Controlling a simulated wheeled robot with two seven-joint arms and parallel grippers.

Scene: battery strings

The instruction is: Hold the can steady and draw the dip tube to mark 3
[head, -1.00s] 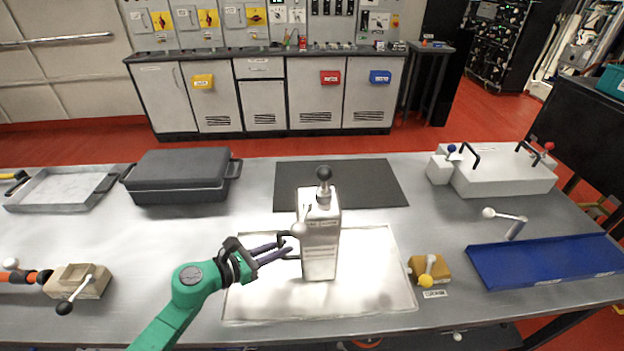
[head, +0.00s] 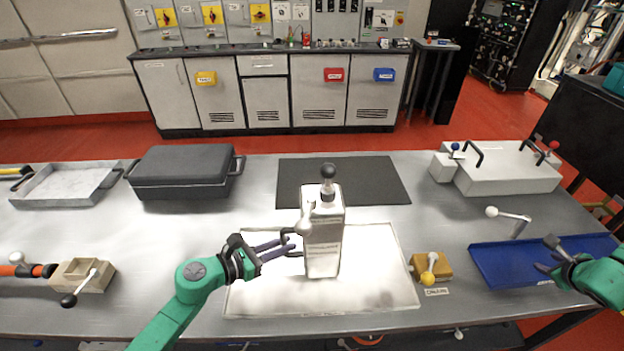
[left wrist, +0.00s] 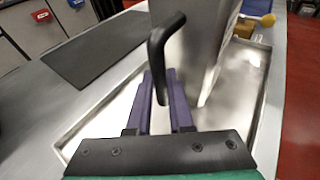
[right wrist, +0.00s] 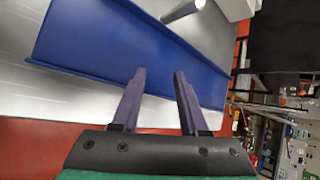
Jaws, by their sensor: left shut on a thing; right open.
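The can (head: 323,250) is a tall grey metal box standing upright on a shallow light tray (head: 380,290). A dark round knob (head: 328,171) on a short stem, the top of the dip tube, sits on the can's top. A pale lever ball (head: 303,226) shows at its upper left. My left gripper (head: 291,246) is at the can's left side, shut on its black side handle (left wrist: 160,50), which rises between the fingers in the left wrist view. My right gripper (head: 545,256) is open and empty over the blue tray at the right. Any marks on the tube are hidden.
The blue tray (head: 490,270) lies at right, with a white-balled lever (head: 512,216) behind it. A yellow-knobbed block (head: 440,262) stands right of the can. A black mat (head: 380,180) lies behind it. A dark lidded pan (head: 180,175) stands back left.

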